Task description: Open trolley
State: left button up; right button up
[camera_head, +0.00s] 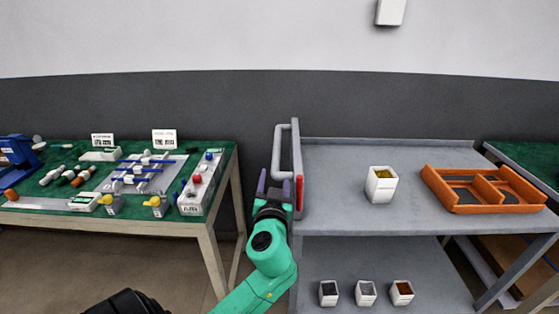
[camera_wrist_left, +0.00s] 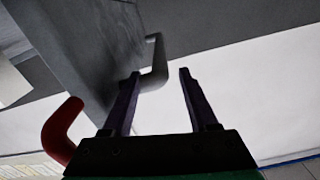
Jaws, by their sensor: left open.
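The grey trolley (camera_head: 335,226) stands right of centre in the head view, with a top shelf and a lower shelf. A grey tubular handle (camera_head: 277,150) rises at its left end, and a red part (camera_head: 299,192) sits below it. My left gripper (camera_head: 276,180) is open at the trolley's left end, just below the handle. In the left wrist view the open fingers (camera_wrist_left: 158,75) point toward the grey handle (camera_wrist_left: 158,62). The handle's end lies near the left finger; I cannot tell if they touch. The red part (camera_wrist_left: 60,130) shows at lower left. My right gripper is not in view.
A white container (camera_head: 381,190) with yellow contents and an orange tray (camera_head: 455,199) stand on the top shelf. Several small white containers (camera_head: 366,299) stand on the lower shelf. A green-topped table (camera_head: 225,160) with parts is at left. Another green table (camera_head: 530,160) is at right.

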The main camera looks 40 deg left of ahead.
aim_at(276, 164)
pick_arm(q)
jog(key=x, duration=0.7)
jog(key=shift+w+a+p, duration=0.1)
jog(key=shift+p, duration=0.3)
grip_shut()
jog(key=shift+f, duration=0.1)
dwell(0.6)
